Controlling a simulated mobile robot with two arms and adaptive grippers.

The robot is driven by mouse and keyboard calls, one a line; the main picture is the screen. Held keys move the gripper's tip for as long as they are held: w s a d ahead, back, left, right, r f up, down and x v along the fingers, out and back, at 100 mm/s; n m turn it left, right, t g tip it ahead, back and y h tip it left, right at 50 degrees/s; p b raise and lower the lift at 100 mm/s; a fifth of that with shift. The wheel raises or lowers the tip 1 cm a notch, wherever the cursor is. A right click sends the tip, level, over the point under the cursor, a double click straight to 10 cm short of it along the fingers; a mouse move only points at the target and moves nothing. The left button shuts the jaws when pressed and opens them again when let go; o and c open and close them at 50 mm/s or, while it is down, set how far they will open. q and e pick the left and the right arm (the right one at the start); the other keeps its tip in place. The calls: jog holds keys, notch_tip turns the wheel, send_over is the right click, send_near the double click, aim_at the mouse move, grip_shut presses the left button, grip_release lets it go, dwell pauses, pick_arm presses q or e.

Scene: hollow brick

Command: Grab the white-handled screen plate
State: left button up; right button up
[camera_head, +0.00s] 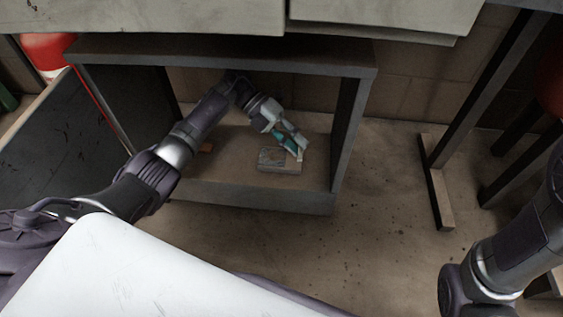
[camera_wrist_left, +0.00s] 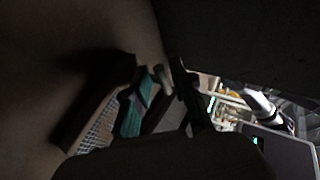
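My left gripper (camera_head: 292,143) reaches down into the low open cabinet (camera_head: 265,197), just above a grey, plate-like block (camera_head: 280,161) on its floor. A teal piece (camera_head: 287,140) and a whitish piece (camera_head: 297,150) show at the fingers. In the dark left wrist view, the teal piece (camera_wrist_left: 132,113) lies between dark finger shapes, with a meshed surface (camera_wrist_left: 98,132) beside it, perhaps the screen plate. A small pale end (camera_wrist_left: 162,80) shows near the fingertips; I cannot tell if it is the white handle. Whether the fingers grip anything is unclear. My right gripper is out of view.
The cabinet's top, side walls and front lip surround my left arm closely. A red-and-white container (camera_head: 46,53) stands at the far left. Metal table legs (camera_head: 480,105) stand at the right; the concrete floor (camera_head: 385,200) between is open.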

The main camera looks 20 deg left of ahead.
pick_arm(q)
jog(key=shift+c, duration=0.4)
grip_shut()
jog(key=shift+r, duration=0.15)
